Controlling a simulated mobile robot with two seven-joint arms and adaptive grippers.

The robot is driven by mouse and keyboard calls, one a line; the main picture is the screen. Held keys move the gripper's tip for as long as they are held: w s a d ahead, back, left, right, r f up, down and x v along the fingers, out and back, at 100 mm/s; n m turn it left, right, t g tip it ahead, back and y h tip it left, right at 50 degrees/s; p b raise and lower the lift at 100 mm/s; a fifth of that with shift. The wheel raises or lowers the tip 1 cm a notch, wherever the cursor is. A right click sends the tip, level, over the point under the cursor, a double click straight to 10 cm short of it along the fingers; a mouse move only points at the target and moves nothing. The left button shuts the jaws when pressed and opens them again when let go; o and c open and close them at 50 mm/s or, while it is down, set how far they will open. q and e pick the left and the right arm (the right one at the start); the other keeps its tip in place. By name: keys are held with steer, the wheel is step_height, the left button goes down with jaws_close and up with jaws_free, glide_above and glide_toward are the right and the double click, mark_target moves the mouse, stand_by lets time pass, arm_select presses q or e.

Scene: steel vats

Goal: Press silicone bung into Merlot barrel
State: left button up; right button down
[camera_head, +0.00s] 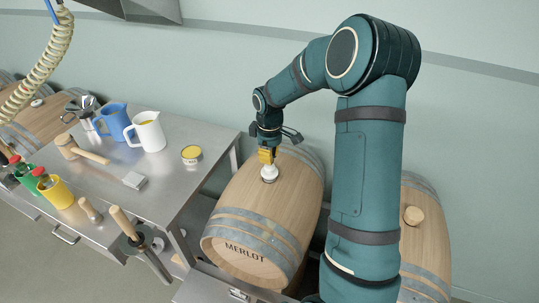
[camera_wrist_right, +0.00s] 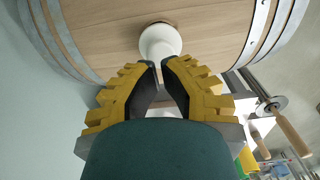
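The Merlot barrel (camera_head: 232,215) lies on its side with its lettered end toward me. The white silicone bung (camera_head: 268,172) stands at the hole on top of it. I cannot tell how deep it sits. My right gripper (camera_head: 267,157) points down right above the bung. In the right wrist view, the yellow-padded fingers (camera_wrist_right: 161,64) are drawn together at the tips, with only a narrow gap. The bung (camera_wrist_right: 160,40) lies just beyond the tips, not between them. They look close to touching its top. My left gripper is not in view.
Another barrel (camera_head: 427,245) with a wooden bung stands right, behind my arm.

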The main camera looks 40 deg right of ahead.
steer(key=shift+s+f+b, duration=0.1)
steer(key=shift+f+b, duration=1.3)
steer(key=shift+f, duration=0.75)
stand_by(0.9)
steer(key=shift+r, duration=0.1)
steer(key=shift+r+p, duration=2.6)
steer(key=shift+r, duration=0.95)
steer(key=shift+f, duration=0.15)
